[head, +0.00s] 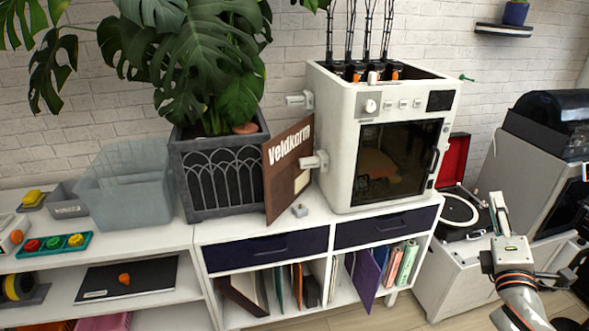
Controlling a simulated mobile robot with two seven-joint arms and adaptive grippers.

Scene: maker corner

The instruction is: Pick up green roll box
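I cannot tell for sure which thing is the green roll box. A green upright roll-like item (407,262) stands in the right part of the lower shelf, beside a pink one (394,264). A flat teal-green tray (30,250) with red, green and yellow round pieces lies on the left cabinet top. My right gripper (499,214) is at the right, in front of the record player, apart from both. Its finger points up, and its opening is not clear. My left gripper is out of view.
A white cabinet (218,232) with dark drawers holds a plant pot (222,180), a brown sign (283,190) and a white printer (340,130). A clear bin (128,190) stands to the left. A record player (462,212) sits at the right. Floor (375,318) shows in front.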

